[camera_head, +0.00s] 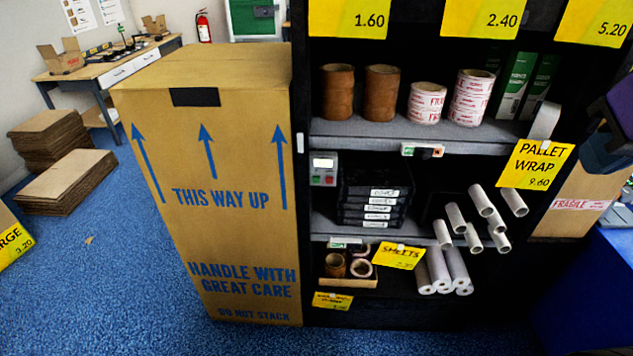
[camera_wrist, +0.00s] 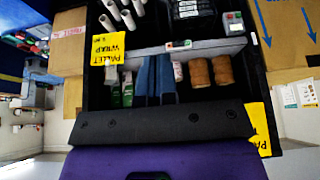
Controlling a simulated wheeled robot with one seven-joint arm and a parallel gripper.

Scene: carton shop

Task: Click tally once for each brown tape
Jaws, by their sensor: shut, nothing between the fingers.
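The tally (camera_head: 323,170) is a grey box with a pale display and green and red buttons. It stands at the left end of the middle shelf and also shows in the wrist view (camera_wrist: 234,23). Two stacks of brown tape, left (camera_head: 337,92) and right (camera_head: 381,92), stand on the upper shelf; single rolls are hard to count. More brown rolls (camera_head: 361,268) lie in a tray on the lower shelf. My gripper's blue fingers (camera_wrist: 154,64) are shut and empty, in front of the shelving and apart from the tally.
White-and-red fragile tape (camera_head: 427,103) stands beside the brown stacks. Black cases (camera_head: 371,208) stand right of the tally, with white tubes (camera_head: 456,218) further right. A tall carton (camera_head: 215,150) flanks the shelving. Yellow price signs (camera_head: 537,164) stick out.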

